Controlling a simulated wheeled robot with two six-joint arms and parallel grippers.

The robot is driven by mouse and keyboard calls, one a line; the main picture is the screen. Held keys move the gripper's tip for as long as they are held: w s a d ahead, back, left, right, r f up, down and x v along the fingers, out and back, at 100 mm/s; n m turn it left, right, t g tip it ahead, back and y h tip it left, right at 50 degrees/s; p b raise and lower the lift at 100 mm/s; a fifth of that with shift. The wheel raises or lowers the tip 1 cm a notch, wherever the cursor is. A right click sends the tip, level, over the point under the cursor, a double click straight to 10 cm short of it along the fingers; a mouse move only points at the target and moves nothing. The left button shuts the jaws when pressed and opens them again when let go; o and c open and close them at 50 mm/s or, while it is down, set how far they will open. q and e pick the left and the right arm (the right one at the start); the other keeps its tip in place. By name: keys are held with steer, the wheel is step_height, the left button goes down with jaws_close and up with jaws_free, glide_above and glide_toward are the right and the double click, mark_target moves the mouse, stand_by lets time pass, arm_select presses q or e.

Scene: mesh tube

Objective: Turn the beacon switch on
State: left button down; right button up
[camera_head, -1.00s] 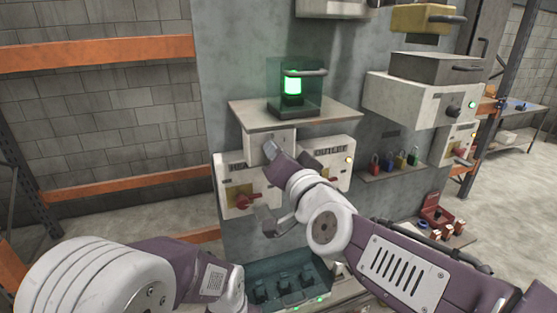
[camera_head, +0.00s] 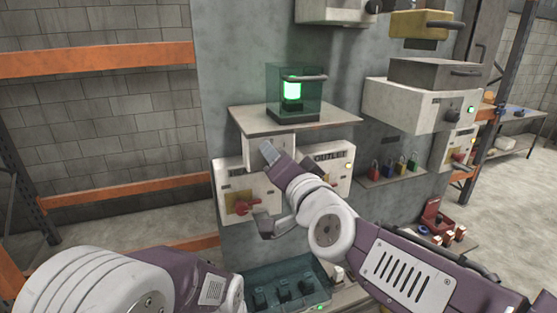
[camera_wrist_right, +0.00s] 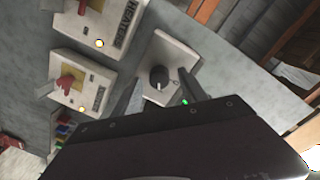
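The beacon (camera_head: 291,90) glows green inside a clear case on a shelf. Below the shelf is a pale switch box (camera_head: 262,143), largely hidden by my right arm in the head view. My right gripper (camera_wrist_right: 162,92) is open, one finger on each side of the knob; contact cannot be told. It also shows in the head view (camera_head: 285,160). My left arm is at lower left; its gripper is not visible.
The heater box (camera_head: 228,180) and outlet box (camera_head: 338,155), with red handles and yellow lamps, flank the switch box. The shelf (camera_head: 330,117) overhangs my right gripper.

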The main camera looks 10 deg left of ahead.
steer(key=p+v, duration=0.8)
steer(key=v, duration=0.1)
steer(key=shift+p, duration=0.35)
steer(key=shift+s, duration=0.15)
